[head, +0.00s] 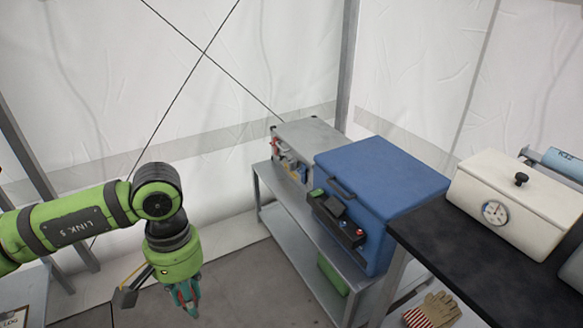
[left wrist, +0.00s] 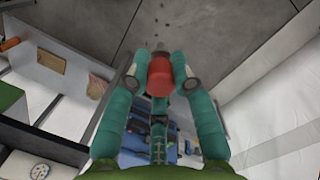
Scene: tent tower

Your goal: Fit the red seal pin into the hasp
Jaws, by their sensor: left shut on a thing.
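The red seal pin (left wrist: 160,77) shows in the left wrist view, a thick red piece with a narrow grey tip beyond it. My left gripper (left wrist: 161,86) is shut on it, one teal finger on each side. In the head view my left gripper (head: 188,298) hangs low at the left of centre, pointing down over the floor, with only a little red showing between its fingers. It is apart from the furniture. I cannot make out the hasp for certain; small fittings show on the front of the grey case (head: 315,141). My right gripper is not in view.
A blue cool box (head: 385,190) stands beside the grey case on a metal shelf bench (head: 276,214). To the right, a dark table (head: 470,262) bears a cream box (head: 520,200) with a dial. Striped gloves (head: 433,311) lie below. Open floor (head: 245,285) lies between gripper and bench.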

